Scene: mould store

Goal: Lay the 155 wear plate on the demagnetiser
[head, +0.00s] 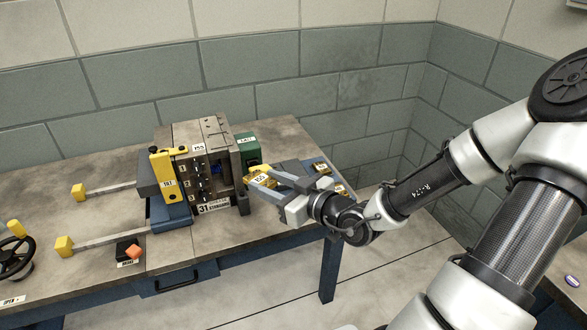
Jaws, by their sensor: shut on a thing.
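My gripper (270,180) is at the right end of the bench, shut on a yellow plate (257,176) whose white label seems to read 155. The plate is close to the right side of a grey mould block (226,170); I cannot tell if they touch. A white tag reading 155 also sits on top of the block. I cannot make out which thing is the demagnetiser. A green box (248,154) with a small, unclear label stands behind the plate. My gripper hides part of the bench there.
More yellow pieces (321,168) lie behind my gripper near the bench's right edge. A yellow bracket marked 181 (167,180) and two yellow-ended bars are left of the block. A black box with an orange button (132,252) and a handwheel (14,258) are further left.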

